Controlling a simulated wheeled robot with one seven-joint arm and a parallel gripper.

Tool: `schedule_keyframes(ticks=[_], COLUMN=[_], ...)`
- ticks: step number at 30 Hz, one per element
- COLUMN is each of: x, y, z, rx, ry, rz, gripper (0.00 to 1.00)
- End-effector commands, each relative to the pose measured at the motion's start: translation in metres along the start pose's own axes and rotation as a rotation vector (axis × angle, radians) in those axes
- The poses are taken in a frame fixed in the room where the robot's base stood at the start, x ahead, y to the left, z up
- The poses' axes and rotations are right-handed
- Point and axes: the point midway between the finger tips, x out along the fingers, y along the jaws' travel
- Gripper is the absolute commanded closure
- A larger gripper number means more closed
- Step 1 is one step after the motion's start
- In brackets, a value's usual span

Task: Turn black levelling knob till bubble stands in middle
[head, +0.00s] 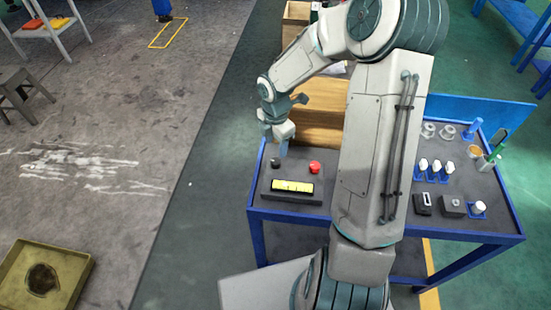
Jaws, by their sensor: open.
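A dark grey levelling box (265,192) sits at the left front of the blue-framed table. On its top are a black knob (276,162) at the back left and a red knob (314,168) at the back right. A yellow level vial (292,186) lies along its front; the bubble is too small to place for certain. My gripper (283,150) points down close above the black knob and a little right of it in the picture. It is open with nothing between its fingers. I cannot tell whether it touches the knob.
A wooden box (320,110) stands behind the levelling box, close to my gripper. My arm hides the table's middle.

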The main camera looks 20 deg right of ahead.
Motion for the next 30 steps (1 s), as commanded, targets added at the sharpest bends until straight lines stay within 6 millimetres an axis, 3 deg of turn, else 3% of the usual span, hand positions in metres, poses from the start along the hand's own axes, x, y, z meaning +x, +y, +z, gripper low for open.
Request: schedule_keyframes(ticks=[3, 10, 15, 24, 29, 30], x=[0.028, 0.065, 0.077, 0.079, 0.079, 0.079], y=[-0.001, 0.0, 0.0, 0.0, 0.0, 0.0], z=[-0.002, -0.001, 0.0, 0.0, 0.0, 0.0], rx=[-0.003, 0.0, 0.001, 0.002, 0.002, 0.002], ry=[0.003, 0.001, 0.0, 0.0, 0.0, 0.0], rz=[-0.004, -0.001, 0.0, 0.001, 0.0, 0.0], gripper=[0.48, 0.48, 0.48, 0.48, 0.9, 0.93])
